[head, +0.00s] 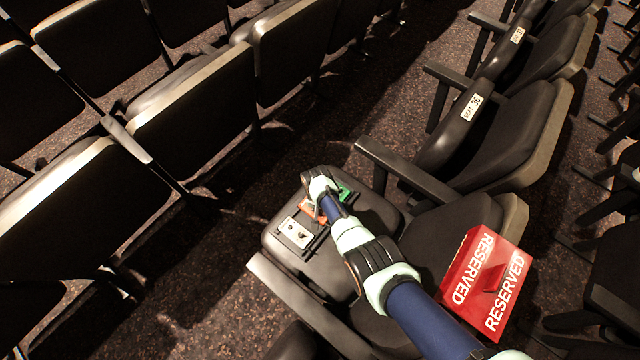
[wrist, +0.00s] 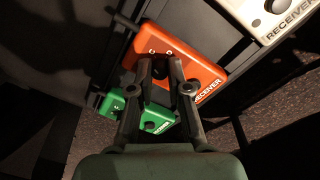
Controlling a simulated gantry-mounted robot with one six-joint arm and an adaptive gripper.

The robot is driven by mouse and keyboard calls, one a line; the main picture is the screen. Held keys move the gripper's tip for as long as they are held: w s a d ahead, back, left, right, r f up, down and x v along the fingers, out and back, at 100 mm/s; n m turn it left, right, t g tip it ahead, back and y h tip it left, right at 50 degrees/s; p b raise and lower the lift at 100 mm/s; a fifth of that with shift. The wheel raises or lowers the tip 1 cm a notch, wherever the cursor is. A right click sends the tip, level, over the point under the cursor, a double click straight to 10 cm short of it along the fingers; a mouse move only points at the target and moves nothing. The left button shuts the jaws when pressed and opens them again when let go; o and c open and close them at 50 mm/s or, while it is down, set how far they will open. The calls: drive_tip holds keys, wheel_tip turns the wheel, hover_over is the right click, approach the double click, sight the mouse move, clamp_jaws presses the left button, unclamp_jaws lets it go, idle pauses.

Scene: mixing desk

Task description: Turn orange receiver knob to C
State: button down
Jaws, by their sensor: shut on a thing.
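The orange receiver (wrist: 203,68) lies between the green receiver (wrist: 118,104) and the white receiver (wrist: 291,28) in the wrist view. In the head view, the orange receiver (head: 306,208) is partly covered by my arm. My gripper (wrist: 161,70) is over the orange receiver, with its two fingers shut on the dark knob (wrist: 160,73). Small pale marks show above the knob, but I cannot read them. The knob's pointer is hidden, so I cannot tell its setting. In the head view my gripper (head: 320,186) reaches down at the receivers.
The receivers rest on a dark seat (head: 280,247). The white receiver (head: 296,232) and green receiver (head: 346,191) sit close on either side. A black armrest (head: 300,300) runs in front. A red reserved sign (head: 488,270) stands on the seat at right.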

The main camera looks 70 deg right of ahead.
drive_tip(key=shift+m, duration=0.7)
drive_tip(key=c, duration=1.1)
unclamp_jaws()
drive_tip(key=shift+r, duration=0.1)
wheel_tip(320, 180, up, 12)
drive_tip(key=shift+w, duration=0.25)
drive_tip(key=shift+a, duration=0.1)
